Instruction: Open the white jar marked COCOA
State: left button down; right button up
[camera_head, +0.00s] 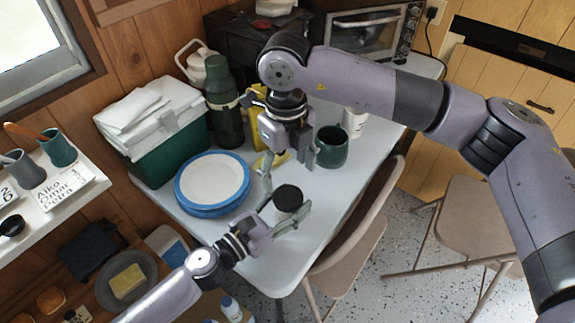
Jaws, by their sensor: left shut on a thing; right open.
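My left gripper (284,203), the lower one, is shut on a dark round-topped thing (288,196) near the table's front edge. I see that thing from above; no COCOA marking shows on it. A white container (356,122) stands farther back, partly hidden by my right arm, and I cannot read a label on it. I cannot tell which of these is the COCOA jar. My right gripper (289,159) is open and points down, above and behind the dark top, apart from it.
On the table (285,262) are a stack of blue-rimmed plates (213,183), a green cooler (170,150), a dark green flask (224,105), a green mug (331,147) and a yellow thing (259,108) behind my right gripper. A folding chair (362,225) stands close at the right edge.

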aim_at(289, 195)
jog(key=shift+r+m, duration=0.2)
jog(key=shift+m, duration=0.5)
jog(key=shift+f, duration=0.25)
notch_tip(289, 195, down, 7)
jog(key=shift+f, duration=0.15)
jog(key=shift+c, duration=0.2)
jog(key=c, duration=1.2)
jog(key=n, duration=0.4)
jog(key=shift+d+n, duration=0.1)
jog(key=shift+n, duration=0.3)
jog(key=n, duration=0.5)
